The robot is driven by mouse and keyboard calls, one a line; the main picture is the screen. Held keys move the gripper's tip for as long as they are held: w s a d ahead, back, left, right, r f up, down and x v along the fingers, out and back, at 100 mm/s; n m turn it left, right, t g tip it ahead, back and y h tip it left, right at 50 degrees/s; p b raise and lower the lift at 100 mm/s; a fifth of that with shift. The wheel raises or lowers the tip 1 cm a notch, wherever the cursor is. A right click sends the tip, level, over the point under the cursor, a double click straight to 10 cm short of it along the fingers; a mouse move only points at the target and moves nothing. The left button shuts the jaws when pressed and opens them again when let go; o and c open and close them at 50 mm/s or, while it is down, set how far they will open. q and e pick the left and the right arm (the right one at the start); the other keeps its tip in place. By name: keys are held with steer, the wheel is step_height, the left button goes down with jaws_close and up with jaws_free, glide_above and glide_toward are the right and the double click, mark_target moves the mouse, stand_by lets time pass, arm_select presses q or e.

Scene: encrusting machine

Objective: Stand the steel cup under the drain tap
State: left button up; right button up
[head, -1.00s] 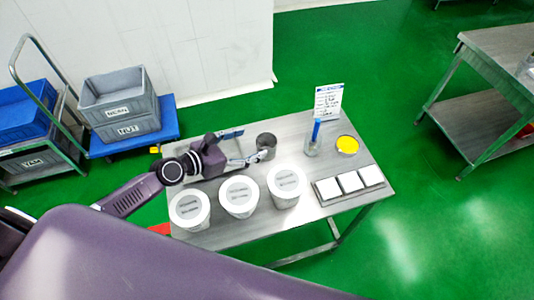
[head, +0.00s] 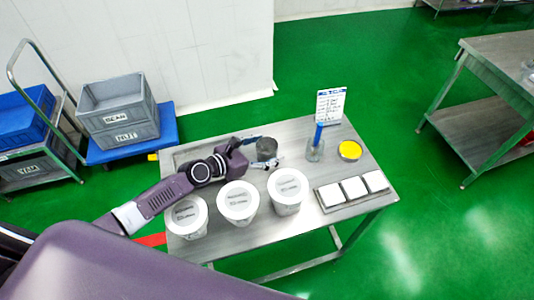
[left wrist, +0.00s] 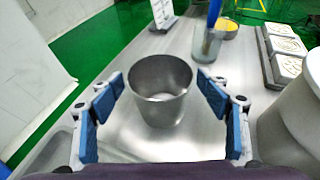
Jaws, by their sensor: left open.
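The steel cup (head: 267,149) stands upright on the steel table (head: 226,222), near its back edge. It looks empty in the left wrist view (left wrist: 160,92). My left gripper (head: 262,152) is open around the cup, with one blue-padded finger on each side. In the left wrist view the open fingers (left wrist: 160,108) flank the cup, with gaps on both sides. No drain tap shows in these frames. My right gripper is not in view.
Several white lidded tubs, one of them here (head: 238,203), stand along the table's front. A clear beaker with a blue tool (head: 315,149), a yellow-topped dish (head: 350,150), a sign (head: 330,105) and a tray of white squares (head: 330,195) are to the right.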

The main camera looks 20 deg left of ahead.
arm_select(q)
steer(key=shift+w+d+f, duration=0.1)
steer(key=shift+w, duration=0.05)
steer(key=shift+c, duration=0.2)
steer(key=c, duration=1.3)
steer(key=shift+o, duration=0.2)
